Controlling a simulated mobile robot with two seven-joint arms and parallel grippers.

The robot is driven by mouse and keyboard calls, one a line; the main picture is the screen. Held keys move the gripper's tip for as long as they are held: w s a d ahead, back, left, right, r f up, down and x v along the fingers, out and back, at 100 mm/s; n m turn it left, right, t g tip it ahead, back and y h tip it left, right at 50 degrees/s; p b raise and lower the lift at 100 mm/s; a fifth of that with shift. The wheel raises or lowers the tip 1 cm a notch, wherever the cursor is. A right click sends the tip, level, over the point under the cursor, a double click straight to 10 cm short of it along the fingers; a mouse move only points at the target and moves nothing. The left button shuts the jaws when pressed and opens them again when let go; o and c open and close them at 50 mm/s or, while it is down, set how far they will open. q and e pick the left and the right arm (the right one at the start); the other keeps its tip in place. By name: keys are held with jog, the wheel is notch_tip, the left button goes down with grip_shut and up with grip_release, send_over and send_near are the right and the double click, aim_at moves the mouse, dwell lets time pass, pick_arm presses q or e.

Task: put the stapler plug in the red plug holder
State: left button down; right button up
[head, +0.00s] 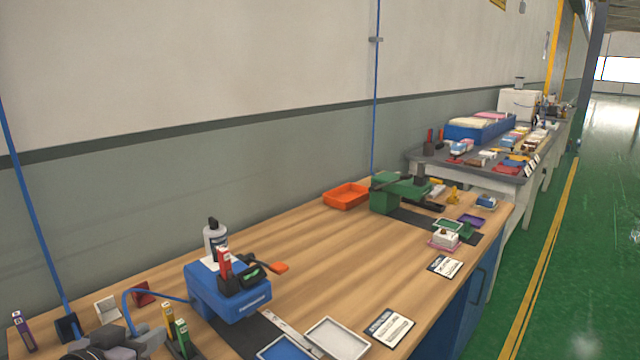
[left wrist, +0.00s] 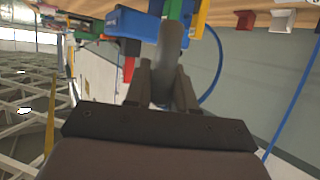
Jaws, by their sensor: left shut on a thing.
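My left gripper (head: 128,340) is at the bottom left of the head view, low by the near end of the wooden table. In the left wrist view its fingers (left wrist: 166,88) are shut on the stapler plug (left wrist: 171,48), a dark grey cylinder. The blue hose (head: 126,297) loops from the gripper to the blue stapler (head: 228,291). The red plug holder (head: 143,293) stands at the table's back edge, beyond the gripper and apart from it. It also shows in the left wrist view (left wrist: 245,20). My right gripper is not in view.
A white holder (head: 108,310) and a dark holder (head: 67,327) stand left of the red one. Yellow (head: 168,316) and green (head: 182,338) upright items stand close right of the gripper. A white bottle (head: 215,239) stands behind the stapler. The table's middle is clear.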

pick_arm(q)
jog(key=s+d+n+y, duration=0.1)
jog(key=s+d, duration=0.5)
jog(key=d, duration=0.4)
jog(key=shift+s+d+f, duration=0.2)
jog(key=shift+s+f, duration=0.15)
jog(key=shift+f, duration=0.1)
